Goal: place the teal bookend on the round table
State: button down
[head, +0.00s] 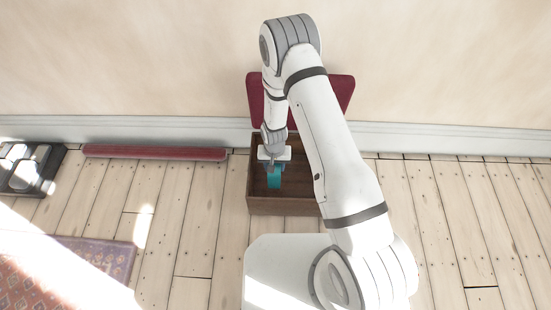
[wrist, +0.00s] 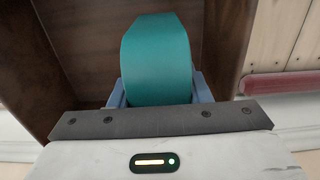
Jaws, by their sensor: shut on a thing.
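The teal bookend (head: 274,178) is inside a brown wooden box (head: 283,207) on the floor by the wall. My gripper (head: 273,160) reaches down into the box from above and is shut on the bookend. In the wrist view the teal bookend (wrist: 157,58) fills the space between the blue fingers of my gripper (wrist: 160,92). The bookend's lower part is hidden in the head view, and I cannot tell whether it touches the box floor. No round table shows in either view.
The box's dark red lid (head: 338,92) stands open against the wall. A long red rolled item (head: 155,153) lies along the skirting at left, beside a dark rack (head: 30,168). A patterned rug (head: 75,265) lies at lower left. The plank floor at right is clear.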

jog(key=d+r+p, duration=0.5)
jog(key=r+p, duration=0.4)
jog(key=r, duration=0.2)
jog(key=s+d+r+p, duration=0.1)
jog(key=d+r+p, duration=0.3)
jog(key=r+p, duration=0.5)
jog(key=d+r+p, duration=0.5)
jog(key=r+p, duration=0.5)
jog(key=r, duration=0.5)
jog(key=shift+s+d, duration=0.2)
jog(key=shift+d, duration=0.15)
